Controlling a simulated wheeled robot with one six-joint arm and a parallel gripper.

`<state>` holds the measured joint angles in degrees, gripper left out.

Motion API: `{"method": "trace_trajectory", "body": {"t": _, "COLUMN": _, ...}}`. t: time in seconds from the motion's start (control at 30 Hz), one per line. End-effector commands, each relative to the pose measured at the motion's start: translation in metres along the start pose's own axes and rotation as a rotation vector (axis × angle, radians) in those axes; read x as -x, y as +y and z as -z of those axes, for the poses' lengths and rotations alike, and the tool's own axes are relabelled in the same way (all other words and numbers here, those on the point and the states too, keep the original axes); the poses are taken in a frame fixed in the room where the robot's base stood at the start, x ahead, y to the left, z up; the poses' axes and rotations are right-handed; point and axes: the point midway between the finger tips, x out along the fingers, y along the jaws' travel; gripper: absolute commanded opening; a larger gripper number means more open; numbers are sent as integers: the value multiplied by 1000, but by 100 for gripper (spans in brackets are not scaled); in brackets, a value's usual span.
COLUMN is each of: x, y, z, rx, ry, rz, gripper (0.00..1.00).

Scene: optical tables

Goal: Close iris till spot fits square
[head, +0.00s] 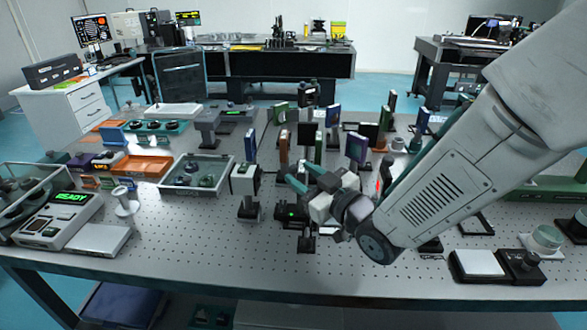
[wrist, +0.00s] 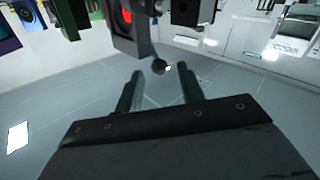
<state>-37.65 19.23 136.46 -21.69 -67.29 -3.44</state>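My gripper (head: 301,173) reaches in from the right over the optical table, its two teal fingers apart among the optics mounts. In the wrist view my gripper (wrist: 162,77) is open, with a gap between the fingertips. A small dark round knob (wrist: 158,67) shows in line with that gap, just beyond the tips; I cannot tell whether it touches them. A grey block (wrist: 143,42) hangs at the top of the wrist view, with a bright red spot (wrist: 126,15) on its dark face. I cannot tell which part is the iris, and no square outline is readable.
Upright mounts with coloured plates, such as a purple one (head: 356,148), stand close around my gripper. A white-faced block on a post (head: 245,181) stands to its left. A tray of parts (head: 196,174) lies farther left. The front of the perforated table (head: 200,258) is mostly clear.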

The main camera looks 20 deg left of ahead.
Motion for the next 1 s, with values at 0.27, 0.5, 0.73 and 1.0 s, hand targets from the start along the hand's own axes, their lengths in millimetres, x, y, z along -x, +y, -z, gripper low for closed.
{"method": "trace_trajectory", "body": {"t": 0.27, "x": -34, "y": 0, "z": 0, "rx": 0, "ry": 0, "rz": -1, "gripper": 38}}
{"method": "trace_trajectory", "body": {"t": 0.5, "x": -38, "y": 0, "z": 0, "rx": 0, "ry": -2, "rz": -1, "gripper": 38}}
{"method": "trace_trajectory", "body": {"t": 0.73, "x": -38, "y": 0, "z": 0, "rx": 0, "ry": -1, "rz": -1, "gripper": 0}}
{"method": "trace_trajectory", "body": {"t": 1.0, "x": -38, "y": 0, "z": 0, "rx": -3, "ry": -4, "rz": 0, "gripper": 0}}
